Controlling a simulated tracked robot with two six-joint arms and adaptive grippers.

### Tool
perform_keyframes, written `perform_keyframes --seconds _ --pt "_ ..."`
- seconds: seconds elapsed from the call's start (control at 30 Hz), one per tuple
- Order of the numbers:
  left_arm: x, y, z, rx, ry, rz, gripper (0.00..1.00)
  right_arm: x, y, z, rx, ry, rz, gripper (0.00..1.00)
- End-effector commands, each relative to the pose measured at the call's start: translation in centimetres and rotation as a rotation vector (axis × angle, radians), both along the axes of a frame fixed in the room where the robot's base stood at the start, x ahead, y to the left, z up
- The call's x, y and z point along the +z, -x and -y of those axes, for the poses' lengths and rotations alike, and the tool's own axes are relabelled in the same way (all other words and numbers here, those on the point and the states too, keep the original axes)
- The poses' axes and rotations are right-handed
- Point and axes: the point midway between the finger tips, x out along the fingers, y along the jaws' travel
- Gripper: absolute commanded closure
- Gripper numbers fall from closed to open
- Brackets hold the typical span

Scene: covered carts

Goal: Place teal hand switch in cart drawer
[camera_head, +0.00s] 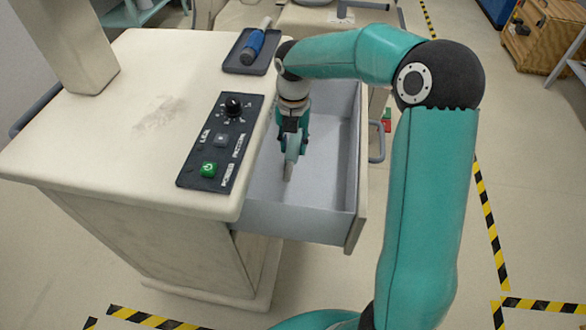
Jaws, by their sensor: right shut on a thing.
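The cart drawer (325,150) is pulled out from the right side of the cream cart and its visible grey floor looks bare. My right gripper (291,140) points down inside the drawer opening, near the cart side. It is shut on the teal hand switch (292,155), whose narrow pale lower end points down at the drawer floor. The fingers hide much of the switch, and I cannot tell whether its tip touches the floor. My left gripper is not in view.
The cart top (120,130) carries a black control panel (222,140) with a knob and green button. A dark tray (240,63) at its back edge holds a blue-handled item (255,43). The drawer front (360,185) stands close to my right arm.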

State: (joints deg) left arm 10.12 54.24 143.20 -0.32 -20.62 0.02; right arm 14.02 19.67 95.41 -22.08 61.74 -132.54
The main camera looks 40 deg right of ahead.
Motion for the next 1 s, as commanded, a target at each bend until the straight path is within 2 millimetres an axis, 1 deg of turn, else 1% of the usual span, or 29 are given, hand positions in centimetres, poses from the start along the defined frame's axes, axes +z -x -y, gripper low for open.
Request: perform_keyframes --seconds 0.03,0.1,0.2,0.3,0.47,0.6,0.7,0.8,1.0 --pt "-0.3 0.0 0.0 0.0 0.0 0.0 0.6 -1.6 0.1 0.0 0.0 -0.002 -0.005 1.0" --pt "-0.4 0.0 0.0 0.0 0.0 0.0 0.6 -3.2 0.1 0.0 0.0 -0.001 -0.005 1.0" --pt "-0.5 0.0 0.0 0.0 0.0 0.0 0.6 -4.8 0.1 0.0 -0.001 -0.001 -0.002 1.0" --pt "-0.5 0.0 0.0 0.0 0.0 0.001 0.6 -5.8 0.0 0.0 -0.001 -0.001 -0.001 1.0" --pt "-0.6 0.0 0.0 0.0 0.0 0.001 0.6 -6.8 0.0 0.0 -0.001 -0.001 -0.001 1.0" --pt "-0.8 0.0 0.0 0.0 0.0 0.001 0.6 -8.9 0.1 0.0 0.001 0.0 -0.003 1.0" --pt "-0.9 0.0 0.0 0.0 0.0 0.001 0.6 -10.0 0.1 0.0 -0.001 -0.001 -0.002 1.0" --pt "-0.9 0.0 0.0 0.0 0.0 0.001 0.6 -10.4 0.0 0.0 -0.001 -0.001 0.001 1.0" --pt "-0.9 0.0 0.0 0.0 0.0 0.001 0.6 -10.3 0.0 0.0 0.0 0.0 0.001 1.0"
